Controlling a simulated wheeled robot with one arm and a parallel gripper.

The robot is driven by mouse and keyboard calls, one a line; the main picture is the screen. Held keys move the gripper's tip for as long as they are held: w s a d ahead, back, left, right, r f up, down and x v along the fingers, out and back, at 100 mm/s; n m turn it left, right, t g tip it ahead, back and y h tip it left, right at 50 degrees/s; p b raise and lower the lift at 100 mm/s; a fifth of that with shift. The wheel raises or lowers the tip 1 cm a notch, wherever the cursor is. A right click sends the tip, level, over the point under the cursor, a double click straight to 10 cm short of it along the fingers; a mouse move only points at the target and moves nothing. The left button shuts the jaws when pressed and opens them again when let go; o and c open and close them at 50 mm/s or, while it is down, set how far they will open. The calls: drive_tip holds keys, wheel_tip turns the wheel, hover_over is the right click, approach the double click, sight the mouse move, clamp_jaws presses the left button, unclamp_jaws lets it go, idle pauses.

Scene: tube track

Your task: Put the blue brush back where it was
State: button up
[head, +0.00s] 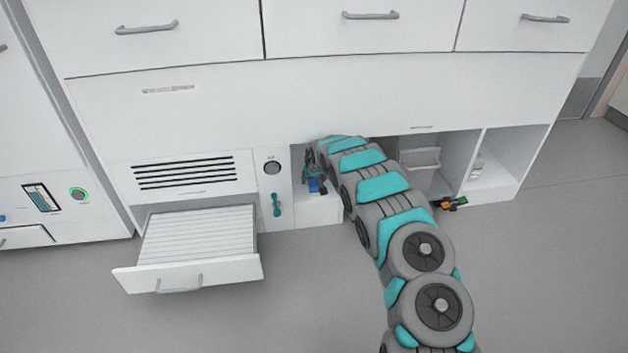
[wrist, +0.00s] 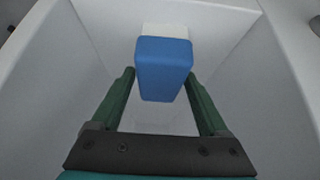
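The blue brush (wrist: 164,68) shows in the wrist view as a blue block with a white part at its far end. It sits between the two green fingertips of my gripper (wrist: 160,76), which close against its sides with almost no gap. Pale walls and a pale floor of an open compartment surround it. In the head view my gripper (head: 313,171) reaches into a low open compartment (head: 318,212) of the white cabinet, with the blue brush (head: 315,186) just below it. I cannot tell clearly whether the brush touches the compartment floor.
An open drawer (head: 190,274) with a ribbed insert juts out at the left. A teal handle (head: 276,204) hangs on the panel beside the compartment. Further right are a light bin (head: 419,160), an orange and green object (head: 449,203) and an open niche (head: 505,168).

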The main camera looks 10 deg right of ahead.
drive_tip(key=shift+o, duration=0.9)
drive_tip(key=shift+r, duration=0.2)
drive_tip(key=s+d+r+g+p, duration=0.1)
drive_tip(key=s+d+r+g, duration=0.1)
drive_tip(key=s+r, duration=1.1)
drive_tip(key=s+d+r+g+p, duration=0.1)
drive_tip(key=s+r, duration=1)
drive_tip(key=s, duration=0.5)
drive_tip(key=s+a+r+g, duration=0.1)
drive_tip(key=s+r+g, duration=0.1)
drive_tip(key=s, duration=1.8)
drive_tip(key=s+a+r+g, duration=0.2)
drive_tip(key=s+r+g, duration=0.1)
drive_tip(key=s, duration=1.6)
drive_tip(key=shift+s, duration=0.35)
